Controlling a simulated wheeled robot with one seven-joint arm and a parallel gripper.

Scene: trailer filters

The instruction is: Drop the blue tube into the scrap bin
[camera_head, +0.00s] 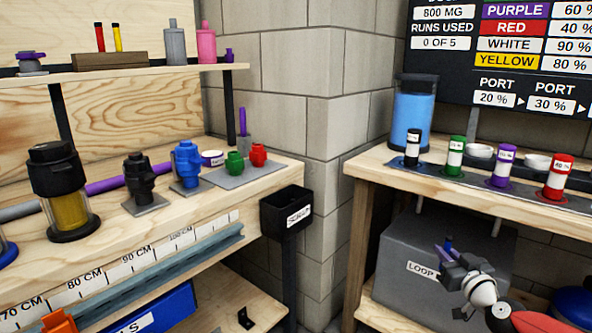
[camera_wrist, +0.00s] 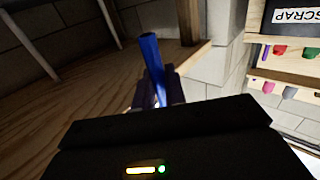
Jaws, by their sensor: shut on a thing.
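My gripper (camera_head: 450,254) is low at the right in the head view, in front of the grey box under the right-hand bench. It is shut on the blue tube (camera_wrist: 150,58), which sticks out beyond the fingers in the wrist view. In the head view only a small dark blue end of the tube (camera_head: 448,242) shows. The black scrap bin (camera_head: 286,212), with a white label, is at the right end of the left-hand bench, well to the left of my gripper.
The left-hand bench (camera_head: 215,205) holds a canister, black and blue fittings, and small green and red parts. The right-hand bench (camera_head: 375,160) carries a blue container (camera_head: 413,110) and several labelled bottles. A grey box (camera_head: 395,262) stands beneath it. Open space lies between the benches.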

